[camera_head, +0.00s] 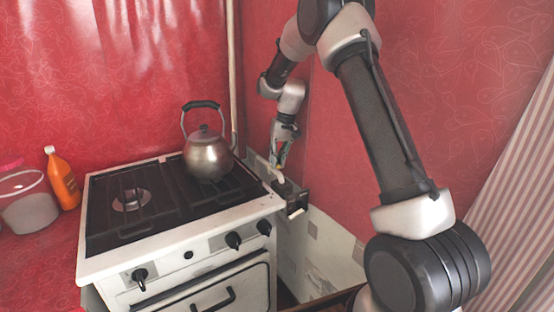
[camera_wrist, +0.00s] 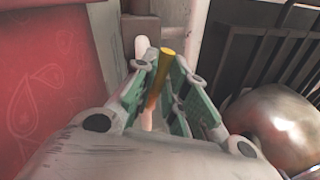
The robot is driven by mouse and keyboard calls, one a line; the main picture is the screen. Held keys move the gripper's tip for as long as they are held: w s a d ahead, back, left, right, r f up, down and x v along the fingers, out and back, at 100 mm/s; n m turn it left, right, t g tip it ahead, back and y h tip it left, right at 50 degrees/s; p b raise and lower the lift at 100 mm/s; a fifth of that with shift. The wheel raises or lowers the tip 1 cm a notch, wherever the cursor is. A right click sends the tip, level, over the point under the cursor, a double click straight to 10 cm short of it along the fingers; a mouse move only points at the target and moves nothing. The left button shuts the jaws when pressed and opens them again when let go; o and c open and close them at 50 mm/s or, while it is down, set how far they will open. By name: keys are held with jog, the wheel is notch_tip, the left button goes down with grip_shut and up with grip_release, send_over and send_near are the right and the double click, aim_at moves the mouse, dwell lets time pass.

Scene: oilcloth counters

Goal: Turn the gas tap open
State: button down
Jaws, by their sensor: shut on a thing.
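The gas tap's yellow-orange lever (camera_wrist: 164,66) shows in the wrist view between the green-padded fingers of my gripper (camera_wrist: 160,75). The fingers are shut on it, with its yellow end sticking out past the fingertips. A whitish pipe piece (camera_wrist: 140,48) shows just left of the lever. In the head view my gripper (camera_head: 277,163) points down beside the right rear of the stove. There the tap is mostly hidden by the fingers, and I cannot tell the lever's exact angle.
A white gas stove (camera_head: 178,232) with dark grates carries a metal kettle (camera_head: 208,157) close left of my gripper. A pale vertical pipe (camera_head: 231,70) runs up the wall behind. An orange bottle (camera_head: 62,180) and a clear tub (camera_head: 27,205) stand at the left. The red wall is close on the right.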

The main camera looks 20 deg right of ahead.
jog(key=c, duration=1.4)
grip_release()
jog(key=shift+c, duration=0.2)
jog(key=shift+r, duration=0.1)
notch_tip(320, 180, up, 10)
